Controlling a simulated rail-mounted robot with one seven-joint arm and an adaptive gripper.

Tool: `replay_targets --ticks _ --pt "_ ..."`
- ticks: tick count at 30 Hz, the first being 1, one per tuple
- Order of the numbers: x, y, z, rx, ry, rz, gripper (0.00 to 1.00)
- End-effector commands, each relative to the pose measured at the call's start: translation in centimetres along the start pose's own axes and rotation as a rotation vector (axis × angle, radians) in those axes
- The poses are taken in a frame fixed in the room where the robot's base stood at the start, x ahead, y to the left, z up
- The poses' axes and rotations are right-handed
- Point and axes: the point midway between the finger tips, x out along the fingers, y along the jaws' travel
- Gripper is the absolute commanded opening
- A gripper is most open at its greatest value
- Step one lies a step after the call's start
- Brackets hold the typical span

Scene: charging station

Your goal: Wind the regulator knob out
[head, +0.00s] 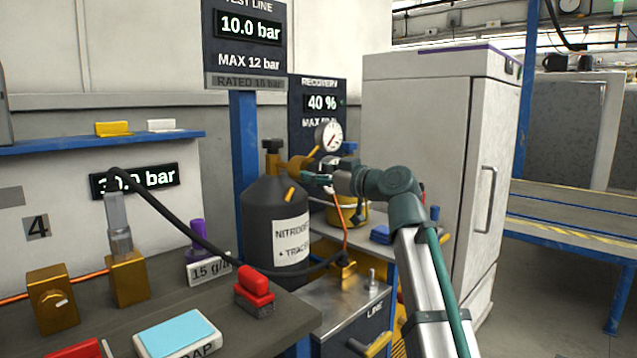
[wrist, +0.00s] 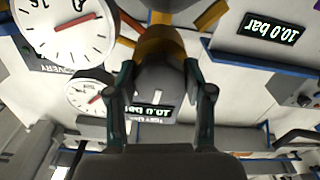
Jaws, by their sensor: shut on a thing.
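The dark regulator knob (wrist: 160,84), with a white mark, sits between the two fingers of my gripper (wrist: 159,72) in the wrist view. My gripper (head: 308,177) is shut on it; in the head view the fingers hide most of the knob. The brass regulator (head: 299,164) is on top of the dark nitrogen cylinder (head: 262,211). A round white gauge (head: 328,137) stands above it, and two gauge faces show in the wrist view, a large one (wrist: 65,30) and a smaller one. The test line display (head: 249,27) reads 10.0 bar, above "MAX 12 bar".
A black hose (head: 190,235) loops across the bench in front of the cylinder. The recovery display (head: 322,102) reads 40 %. A tall white cabinet (head: 425,150) stands behind my arm.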

Motion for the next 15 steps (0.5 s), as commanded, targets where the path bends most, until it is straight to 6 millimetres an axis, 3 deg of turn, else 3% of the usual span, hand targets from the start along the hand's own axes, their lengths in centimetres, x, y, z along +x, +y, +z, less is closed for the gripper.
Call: replay_targets --ticks 15 --pt "-0.01 0.01 0.04 -0.095 -0.001 0.000 0.17"
